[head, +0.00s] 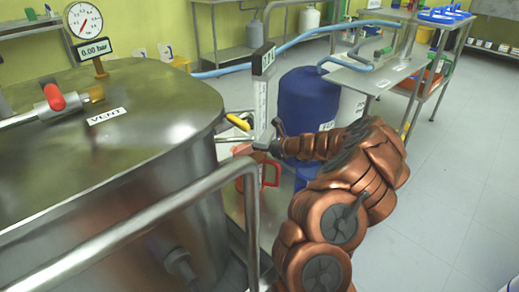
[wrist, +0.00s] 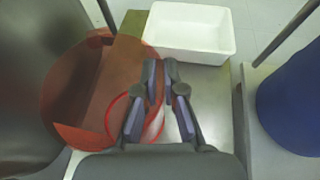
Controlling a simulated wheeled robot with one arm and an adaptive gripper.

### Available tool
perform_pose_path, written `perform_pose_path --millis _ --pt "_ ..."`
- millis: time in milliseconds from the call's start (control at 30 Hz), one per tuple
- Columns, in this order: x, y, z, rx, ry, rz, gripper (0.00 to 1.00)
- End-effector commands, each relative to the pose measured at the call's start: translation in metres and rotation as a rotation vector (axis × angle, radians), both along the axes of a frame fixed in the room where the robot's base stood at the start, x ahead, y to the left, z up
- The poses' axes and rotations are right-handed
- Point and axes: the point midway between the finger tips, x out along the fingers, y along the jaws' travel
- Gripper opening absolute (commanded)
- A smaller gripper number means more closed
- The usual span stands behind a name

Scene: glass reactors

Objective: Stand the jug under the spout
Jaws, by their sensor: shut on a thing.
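The jug (wrist: 75,125) is translucent red, seen from above in the wrist view, left of my fingers. Its red loop handle (wrist: 110,113) reaches toward them. In the head view the jug's red handle (head: 275,174) shows beyond the rail, and most of its body is hidden. My gripper (wrist: 161,72) is shut on the handle, its fingers close together; it also shows in the head view (head: 271,141). The steel vessel (head: 130,85) stands at left, with a yellow lever (head: 238,122) at its right side. I cannot make out the spout's mouth.
A white tray (wrist: 232,42) lies on the steel surface (wrist: 208,90) beyond my fingers. A metal rail (head: 250,215) runs between the head camera and the jug. A blue drum (head: 306,90) stands close on the right. Open floor (head: 460,170) lies further right.

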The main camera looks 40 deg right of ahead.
Motion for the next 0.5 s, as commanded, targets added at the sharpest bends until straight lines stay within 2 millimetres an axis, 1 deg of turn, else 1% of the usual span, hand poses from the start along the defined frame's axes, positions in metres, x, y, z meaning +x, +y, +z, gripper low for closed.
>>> perform_pose_path --millis 67,200,300,500 --pt "0.009 -0.009 -0.006 -0.004 0.004 -0.004 0.00" --pt "0.024 -0.018 -0.005 -0.005 0.000 0.000 0.00" --pt "0.032 -0.025 -0.007 -0.002 0.003 -0.003 0.00" --pt "0.039 -0.030 -0.006 -0.001 0.002 -0.003 0.00"
